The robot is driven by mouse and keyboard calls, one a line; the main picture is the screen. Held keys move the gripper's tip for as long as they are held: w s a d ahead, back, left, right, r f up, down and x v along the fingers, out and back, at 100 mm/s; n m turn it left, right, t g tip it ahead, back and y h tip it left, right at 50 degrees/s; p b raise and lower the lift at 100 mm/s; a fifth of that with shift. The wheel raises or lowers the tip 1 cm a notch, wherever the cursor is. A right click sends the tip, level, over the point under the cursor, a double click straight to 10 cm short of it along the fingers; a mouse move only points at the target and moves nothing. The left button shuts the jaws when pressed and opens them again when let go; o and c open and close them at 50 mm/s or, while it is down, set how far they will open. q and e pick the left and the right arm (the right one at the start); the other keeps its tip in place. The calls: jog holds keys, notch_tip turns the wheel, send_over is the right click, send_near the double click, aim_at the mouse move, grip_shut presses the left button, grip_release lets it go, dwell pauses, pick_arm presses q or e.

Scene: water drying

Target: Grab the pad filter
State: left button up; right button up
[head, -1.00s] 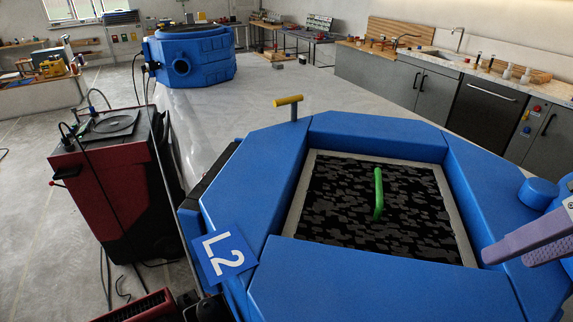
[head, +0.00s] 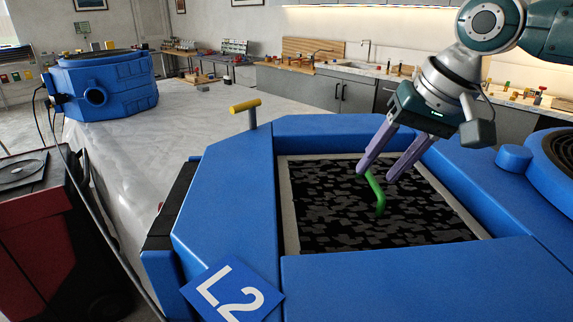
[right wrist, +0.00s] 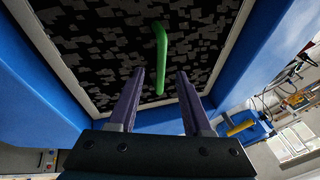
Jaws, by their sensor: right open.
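The pad filter (head: 330,205) is a black and grey mottled square pad with a pale frame, set in the opening of the blue L2 unit. A green handle (head: 375,190) stands up from its middle. My right gripper (head: 374,176) is open above the pad, its purple fingers close to the top of the handle. In the right wrist view the green handle (right wrist: 160,60) shows beyond and roughly between the open fingertips (right wrist: 160,75); I cannot tell whether they touch it. Nothing is held. My left gripper is not in view.
The blue housing (head: 225,190) rises around the pad as a raised rim. A yellow-topped lever (head: 245,105) stands at its back left corner, and a blue knob (head: 514,158) is on the right. A red and black machine (head: 35,220) stands at the left.

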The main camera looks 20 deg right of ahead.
aim_at(369, 190)
jog(key=shift+x, duration=1.15)
grip_shut()
dwell(0.5)
